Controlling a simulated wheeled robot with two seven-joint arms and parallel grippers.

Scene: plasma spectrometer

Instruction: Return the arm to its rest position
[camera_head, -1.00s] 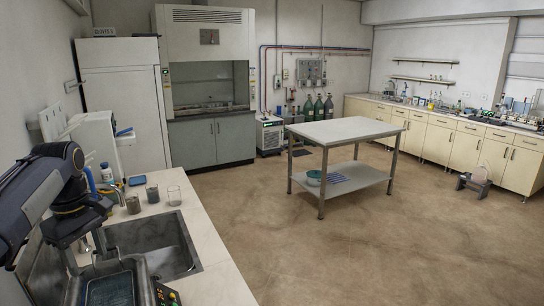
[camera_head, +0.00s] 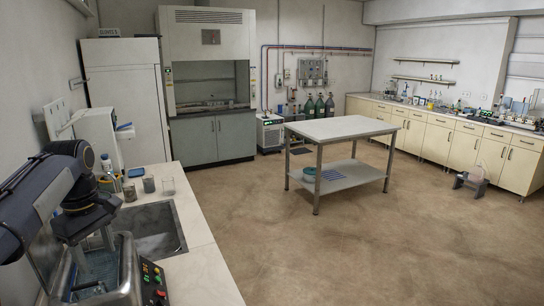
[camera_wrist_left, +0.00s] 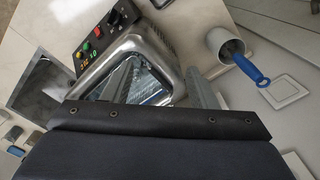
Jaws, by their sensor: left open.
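My left arm (camera_head: 45,200) comes in from the left in the head view. Its dark wrist bends down, and my left gripper (camera_head: 93,245) points down over a metal bath (camera_head: 128,270) with a control panel (camera_head: 155,283). The gripper is open, and I see nothing held in it. In the left wrist view the bath (camera_wrist_left: 165,45) lies under the fingers, with its panel (camera_wrist_left: 97,38) at upper left. The dark gripper body hides the lower part of that view. I cannot tell how high the fingertips are above the bath. My right gripper is not in view.
A sink (camera_head: 150,230) is beside the bath, with small beakers (camera_head: 167,185) and bottles behind it. A white cup holding a blue-handled tool (camera_wrist_left: 248,68) stands near the bath. A steel table (camera_head: 340,130) stands on open floor.

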